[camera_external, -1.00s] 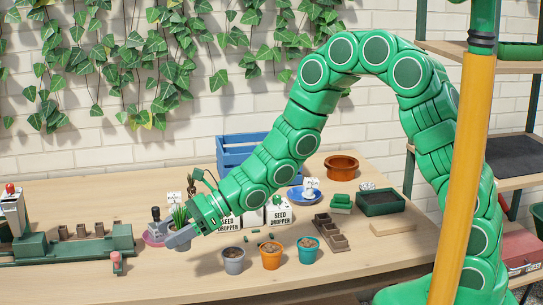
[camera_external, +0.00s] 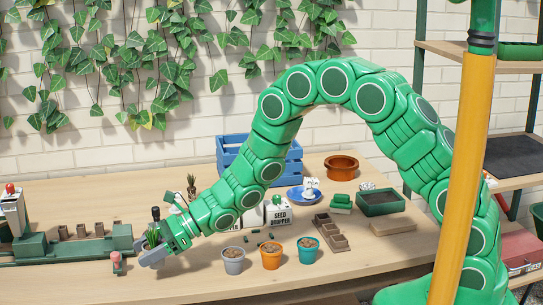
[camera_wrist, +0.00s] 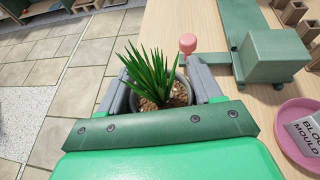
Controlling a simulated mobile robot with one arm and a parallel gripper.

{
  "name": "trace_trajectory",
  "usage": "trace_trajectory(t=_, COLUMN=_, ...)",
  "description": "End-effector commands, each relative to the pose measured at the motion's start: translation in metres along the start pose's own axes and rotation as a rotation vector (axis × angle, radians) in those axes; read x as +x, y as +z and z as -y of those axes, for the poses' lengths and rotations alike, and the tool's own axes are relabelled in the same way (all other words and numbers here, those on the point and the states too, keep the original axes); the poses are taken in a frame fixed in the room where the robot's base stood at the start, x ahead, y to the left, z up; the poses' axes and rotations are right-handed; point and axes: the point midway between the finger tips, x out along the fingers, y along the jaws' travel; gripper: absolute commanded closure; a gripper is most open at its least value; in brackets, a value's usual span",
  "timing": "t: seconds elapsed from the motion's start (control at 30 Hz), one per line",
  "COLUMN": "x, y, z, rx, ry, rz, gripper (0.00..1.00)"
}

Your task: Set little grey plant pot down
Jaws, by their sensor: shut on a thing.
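The little grey plant pot (camera_wrist: 185,95) shows in the wrist view, holding brown gravel and a spiky green plant (camera_wrist: 152,75). My gripper (camera_wrist: 165,98) is shut on the pot, with one grey finger on each side of it. In the external view my gripper (camera_external: 152,257) is low near the front left edge of the table, and the plant (camera_external: 152,237) shows between the fingers. The pot itself is mostly hidden there by the fingers. I cannot tell whether its base touches the table.
A green machine (camera_external: 70,245) stands to the left, with a small pink-topped post (camera_external: 116,262) close to my gripper. A pink saucer (camera_wrist: 300,122) with a label is nearby. Grey (camera_external: 233,261), orange (camera_external: 271,255) and teal (camera_external: 308,250) pots stand right. The floor lies beyond the table edge.

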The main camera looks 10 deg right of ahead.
Motion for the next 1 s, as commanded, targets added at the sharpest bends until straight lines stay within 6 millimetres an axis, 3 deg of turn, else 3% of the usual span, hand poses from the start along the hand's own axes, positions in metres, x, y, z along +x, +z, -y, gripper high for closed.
trace_trajectory(t=0.17, x=0.007, y=-0.005, z=0.004, rx=-0.001, ry=0.001, rz=0.001, gripper=0.70)
trace_trajectory(t=0.43, x=0.017, y=-0.030, z=0.003, rx=0.000, ry=0.001, rz=0.002, gripper=0.70)
trace_trajectory(t=0.83, x=0.019, y=-0.034, z=0.003, rx=-0.001, ry=0.001, rz=0.002, gripper=0.70)
trace_trajectory(t=0.87, x=0.019, y=-0.034, z=0.003, rx=-0.001, ry=0.001, rz=0.002, gripper=0.34)
trace_trajectory(t=1.0, x=0.018, y=-0.034, z=0.003, rx=-0.001, ry=0.001, rz=0.002, gripper=0.13)
